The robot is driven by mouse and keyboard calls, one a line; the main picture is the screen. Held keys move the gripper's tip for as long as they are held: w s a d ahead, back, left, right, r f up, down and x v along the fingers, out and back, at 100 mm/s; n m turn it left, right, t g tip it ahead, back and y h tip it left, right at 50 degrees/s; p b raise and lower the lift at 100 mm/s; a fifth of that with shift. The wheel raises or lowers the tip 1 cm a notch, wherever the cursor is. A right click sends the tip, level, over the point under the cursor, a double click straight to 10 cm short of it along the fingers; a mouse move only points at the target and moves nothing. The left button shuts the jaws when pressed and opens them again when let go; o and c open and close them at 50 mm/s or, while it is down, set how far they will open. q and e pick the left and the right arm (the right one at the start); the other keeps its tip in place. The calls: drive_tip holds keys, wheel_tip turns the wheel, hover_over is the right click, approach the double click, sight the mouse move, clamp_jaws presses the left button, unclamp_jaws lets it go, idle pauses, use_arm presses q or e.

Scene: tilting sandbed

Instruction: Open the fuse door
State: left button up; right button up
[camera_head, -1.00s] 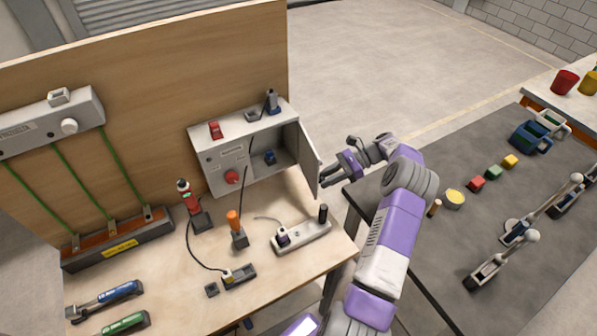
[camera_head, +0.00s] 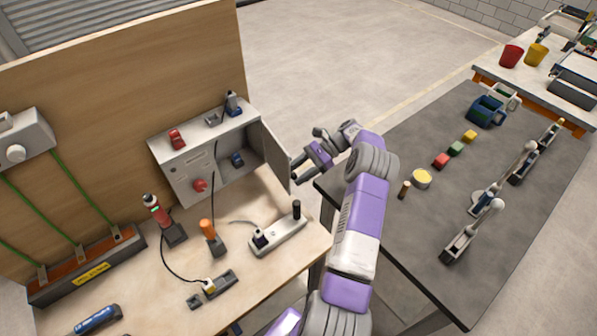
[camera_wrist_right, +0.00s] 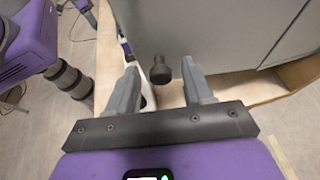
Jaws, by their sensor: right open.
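The grey fuse door (camera_head: 272,152) stands swung outward from the grey fuse box (camera_head: 178,178), and part of the box's inside shows. The door fills the upper right wrist view as a plain grey panel (camera_wrist_right: 220,35). My right gripper (camera_head: 296,168) is open beside the outer face of the door. My left gripper is not in view.
A white socket strip (camera_head: 278,236) with a dark peg lies on the wooden bench below the door. A red-topped tool (camera_head: 157,210) and an orange-handled tool (camera_head: 208,231) stand nearby. A dark table (camera_head: 400,225) with several small items is at right.

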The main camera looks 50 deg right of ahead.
drive_tip(key=p+v, duration=0.1)
drive_tip(key=v, duration=0.6)
drive_tip(key=shift+d+p, duration=0.25)
drive_tip(key=shift+p, duration=0.05)
drive_tip(key=shift+s, duration=0.1)
idle(0.6)
